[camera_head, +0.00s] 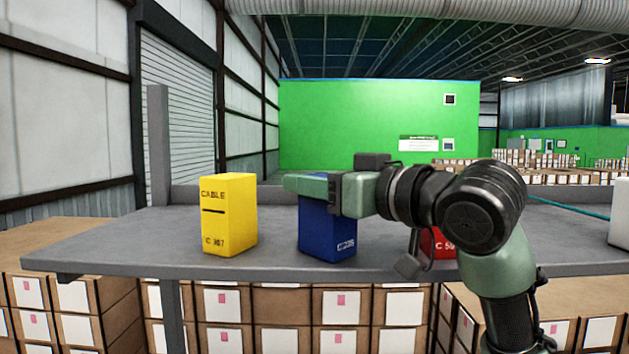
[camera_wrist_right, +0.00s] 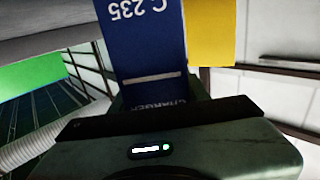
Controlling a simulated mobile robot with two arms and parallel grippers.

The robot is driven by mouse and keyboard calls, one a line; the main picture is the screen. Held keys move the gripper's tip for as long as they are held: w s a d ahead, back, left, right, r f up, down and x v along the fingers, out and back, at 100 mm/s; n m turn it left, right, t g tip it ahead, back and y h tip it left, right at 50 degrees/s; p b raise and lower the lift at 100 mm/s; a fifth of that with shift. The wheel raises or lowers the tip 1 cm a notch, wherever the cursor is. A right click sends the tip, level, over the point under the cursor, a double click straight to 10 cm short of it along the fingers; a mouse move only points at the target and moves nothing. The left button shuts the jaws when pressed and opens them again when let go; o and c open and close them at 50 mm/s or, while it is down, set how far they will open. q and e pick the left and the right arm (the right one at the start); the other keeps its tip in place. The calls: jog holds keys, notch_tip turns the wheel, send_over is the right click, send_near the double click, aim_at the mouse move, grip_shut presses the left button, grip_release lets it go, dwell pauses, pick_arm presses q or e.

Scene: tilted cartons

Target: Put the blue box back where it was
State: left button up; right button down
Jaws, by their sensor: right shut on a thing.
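The blue box (camera_head: 327,236) is upright at the grey shelf, near its front edge. I cannot tell whether its base touches the shelf. My right gripper (camera_head: 312,187) is shut on the upper part of the blue box and hides its top. In the right wrist view the blue box (camera_wrist_right: 143,40) fills the top middle, with upside-down lettering "C 235" and "CHARGER". My left gripper is not in view.
A yellow box (camera_head: 228,214) stands on the grey shelf (camera_head: 125,243), left of the blue box with a gap between. A red box (camera_head: 440,243) is partly hidden behind my right arm. A white object (camera_head: 620,212) stands at the far right. The shelf's left end is clear.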

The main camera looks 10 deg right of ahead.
jog(key=shift+f, duration=0.1)
jog(key=c, duration=0.9)
grip_release()
jog(key=shift+o, duration=0.9)
jog(key=b+v, duration=0.6)
jog(key=v, duration=0.6)
